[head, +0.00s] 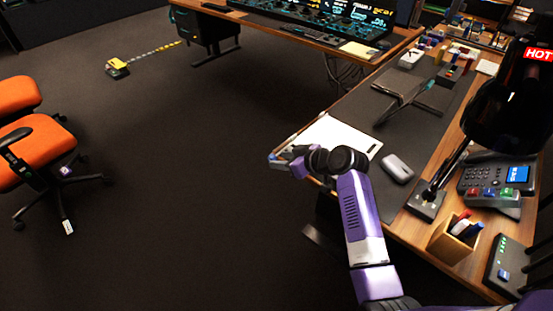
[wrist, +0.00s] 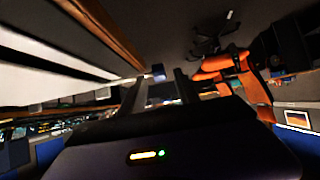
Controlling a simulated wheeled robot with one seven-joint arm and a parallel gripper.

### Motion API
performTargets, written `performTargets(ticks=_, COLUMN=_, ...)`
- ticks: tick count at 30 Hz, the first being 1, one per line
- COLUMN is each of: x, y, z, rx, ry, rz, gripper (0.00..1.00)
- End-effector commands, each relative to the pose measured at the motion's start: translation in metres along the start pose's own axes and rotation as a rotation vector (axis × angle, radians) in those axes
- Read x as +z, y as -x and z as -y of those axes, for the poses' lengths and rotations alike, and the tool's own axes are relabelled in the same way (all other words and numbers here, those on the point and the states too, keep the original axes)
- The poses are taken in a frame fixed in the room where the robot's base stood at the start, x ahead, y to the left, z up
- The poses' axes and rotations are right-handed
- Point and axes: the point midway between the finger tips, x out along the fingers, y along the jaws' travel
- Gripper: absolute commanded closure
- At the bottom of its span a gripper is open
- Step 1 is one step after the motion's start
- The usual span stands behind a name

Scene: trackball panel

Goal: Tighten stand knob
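A dark folding stand with crossed metal legs (head: 405,100) stands on the desk mat (head: 440,95) in the head view. I cannot make out its knob at this size. My gripper (head: 277,158) is at the near left edge of the desk, beside a white sheet or board (head: 330,133), well apart from the stand. In the wrist view my two dark fingers (wrist: 162,90) stand apart with a gap between them. A small blue-grey block (wrist: 158,72) shows near the fingertips; I cannot tell if it touches them. The stand is not recognizable in the wrist view.
A mouse (head: 397,168), a lamp base (head: 426,201), a pen holder (head: 455,238) and a desk phone (head: 496,178) are on the right of the desk. An orange chair (head: 38,153) is at the left. The carpet between chair and desk is clear.

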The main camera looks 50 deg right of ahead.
Motion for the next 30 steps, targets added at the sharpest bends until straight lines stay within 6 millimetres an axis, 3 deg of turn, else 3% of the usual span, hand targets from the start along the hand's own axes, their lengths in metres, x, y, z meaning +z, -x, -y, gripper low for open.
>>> performTargets(ticks=3, x=0.0, y=0.021, z=-0.001, rx=0.002, ry=0.0, rz=-0.001, gripper=0.62)
performTargets(ticks=9, x=0.0, y=0.04, z=0.0, rx=0.001, ry=0.0, rz=-0.001, gripper=0.62)
performTargets(ticks=30, x=0.0, y=0.043, z=0.0, rx=0.0, ry=-0.01, rz=-0.001, gripper=0.62)
